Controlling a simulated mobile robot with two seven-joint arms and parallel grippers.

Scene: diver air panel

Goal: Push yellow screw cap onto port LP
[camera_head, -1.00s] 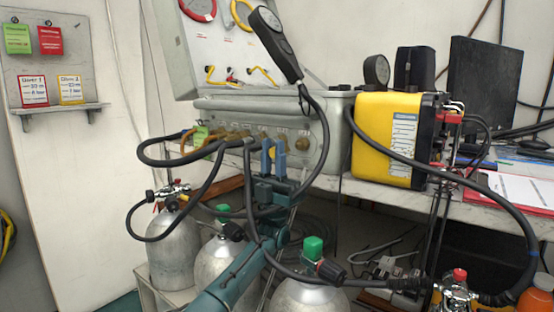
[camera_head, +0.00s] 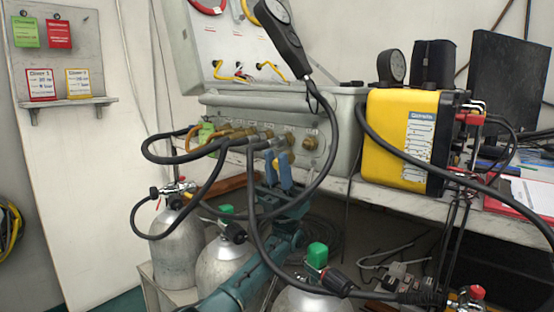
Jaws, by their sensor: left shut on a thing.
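My left gripper (camera_head: 278,172) has blue fingers and a teal arm rising from the bottom centre. It is just in front of the grey panel's lower edge. It is shut on the yellow screw cap (camera_head: 282,160), a small patch of which shows near the fingertips; the fingers hide the rest. Above and behind it, the grey panel (camera_head: 330,120) carries a row of brass ports, with a bare-looking one (camera_head: 311,142) at the right end. The port labels are too small to read, so I cannot tell which is LP. My right gripper is out of view.
A black hose (camera_head: 322,185) from the hand-held gauge (camera_head: 283,35) loops down beside my gripper. More black hoses (camera_head: 178,158) hang at the left. Metal cylinders (camera_head: 180,250) stand below. A yellow box (camera_head: 393,145) sits on the bench to the right.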

